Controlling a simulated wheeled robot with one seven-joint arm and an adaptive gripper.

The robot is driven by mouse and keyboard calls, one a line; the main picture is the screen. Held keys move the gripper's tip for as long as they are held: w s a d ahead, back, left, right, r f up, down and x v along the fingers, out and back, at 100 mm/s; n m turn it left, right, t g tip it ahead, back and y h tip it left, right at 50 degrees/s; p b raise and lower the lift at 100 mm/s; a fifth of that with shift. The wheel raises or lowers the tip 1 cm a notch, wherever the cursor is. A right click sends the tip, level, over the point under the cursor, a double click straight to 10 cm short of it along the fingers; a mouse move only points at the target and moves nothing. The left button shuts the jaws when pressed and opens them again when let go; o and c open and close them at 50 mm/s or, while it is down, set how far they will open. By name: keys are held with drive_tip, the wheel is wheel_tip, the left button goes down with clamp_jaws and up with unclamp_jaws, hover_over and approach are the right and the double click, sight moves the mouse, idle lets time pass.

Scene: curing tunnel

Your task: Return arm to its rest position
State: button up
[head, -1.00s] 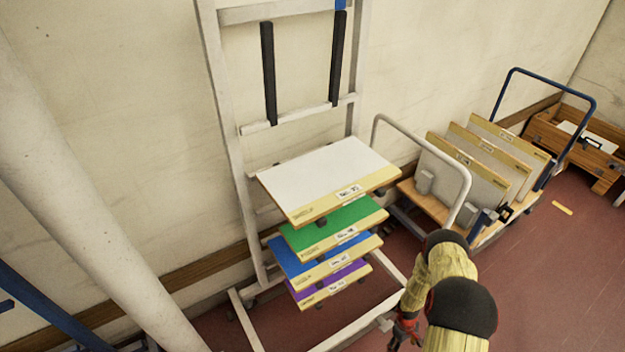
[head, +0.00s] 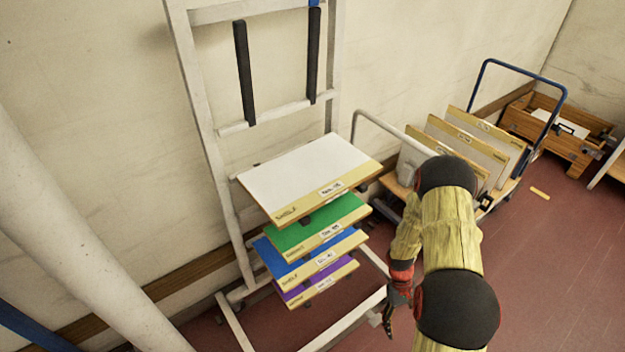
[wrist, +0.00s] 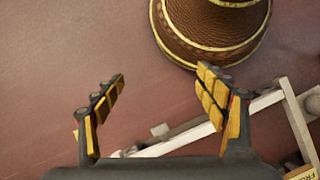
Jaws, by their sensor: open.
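My gripper (head: 389,318) hangs low at the end of my yellow arm in the head view, right of the rack's lower frame. The rack (head: 205,120) stands against the wall with a stack of panels. The white panel (head: 310,172) is on top, with the green panel (head: 320,225), blue panel (head: 312,258) and purple panel (head: 318,285) below it. My arm partly covers the cart behind it.
A cart (head: 365,120) with several upright boards (head: 470,140) stands right of the rack. A wooden crate (head: 560,135) is farther right. A pale pipe (head: 75,230) slants at the left. The rack's white base rail (wrist: 185,137) lies close below my gripper. Red floor (head: 570,270) is open at the right.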

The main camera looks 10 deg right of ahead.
drive_tip(key=w+a+r+m+t, duration=0.1)
drive_tip(key=a+r, duration=0.3)
drive_tip(key=r, duration=0.9)
drive_tip(key=w+a+r+m+t, duration=0.15)
drive_tip(key=a+r, duration=0.25)
drive_tip(key=r, duration=1)
drive_tip(key=s+a+r+n+t, duration=0.1)
drive_tip(key=s+a+r+t, duration=0.1)
drive_tip(key=r, duration=0.6)
drive_tip(key=s+a+r+t, duration=0.2)
drive_tip(key=a+r, duration=0.4)
drive_tip(key=r, duration=0.3)
drive_tip(key=s+a+r+n+t, duration=0.1)
drive_tip(key=s+a+r+t, duration=0.2)
drive_tip(key=r, duration=0.6)
drive_tip(key=shift+a+n+t, duration=0.35)
drive_tip(key=shift+a+t, duration=0.5)
drive_tip(key=shift+a, duration=0.25)
drive_tip(key=shift+s, duration=0.1)
drive_tip(key=shift+c, duration=0.9)
